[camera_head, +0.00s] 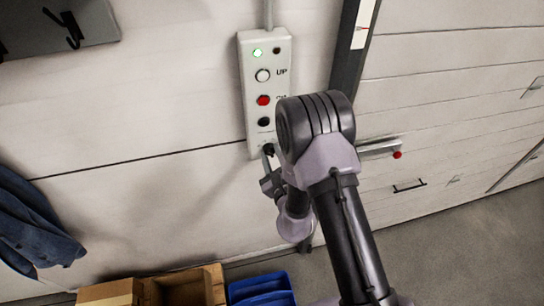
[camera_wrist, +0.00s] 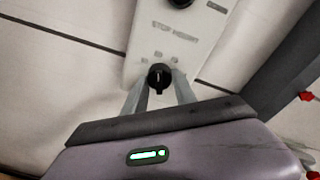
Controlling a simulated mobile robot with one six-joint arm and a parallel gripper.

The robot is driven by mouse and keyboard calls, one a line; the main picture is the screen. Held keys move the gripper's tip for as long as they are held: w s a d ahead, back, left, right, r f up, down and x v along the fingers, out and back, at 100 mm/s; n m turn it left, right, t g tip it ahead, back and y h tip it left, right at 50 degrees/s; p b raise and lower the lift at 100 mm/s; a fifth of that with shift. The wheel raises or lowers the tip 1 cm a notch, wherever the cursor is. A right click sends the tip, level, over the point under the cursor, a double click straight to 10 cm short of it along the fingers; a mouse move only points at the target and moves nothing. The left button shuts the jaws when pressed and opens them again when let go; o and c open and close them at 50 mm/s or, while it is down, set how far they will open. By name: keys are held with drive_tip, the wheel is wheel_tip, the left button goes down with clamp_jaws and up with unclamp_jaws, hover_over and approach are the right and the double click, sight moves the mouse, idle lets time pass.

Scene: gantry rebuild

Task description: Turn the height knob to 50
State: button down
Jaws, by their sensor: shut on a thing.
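The height knob (camera_wrist: 159,77) is a small black knob with a pale pointer line, at the lower end of a white control box. The box face above it reads "STOP HEIGHT" in the wrist view, with small scale marks around the knob too blurred to read. My gripper (camera_wrist: 158,88) is shut on the knob, one grey finger on each side. In the head view the white control box (camera_head: 266,88) hangs on the wall, and my gripper (camera_head: 268,160) is at its bottom end, where my arm partly hides it.
The box also carries a lit green lamp (camera_head: 257,53), a white UP button (camera_head: 262,75), a red button (camera_head: 263,100) and a black button (camera_head: 264,121). A metal bar with a red end (camera_head: 397,155) juts out at right. Below are cardboard boxes (camera_head: 110,293) and a blue bin (camera_head: 260,288).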

drive_tip(key=shift+w+r, duration=0.1)
drive_tip(key=shift+r, duration=0.1)
idle(0.3)
drive_tip(key=c, duration=1)
unclamp_jaws()
drive_tip(key=shift+f, duration=0.1)
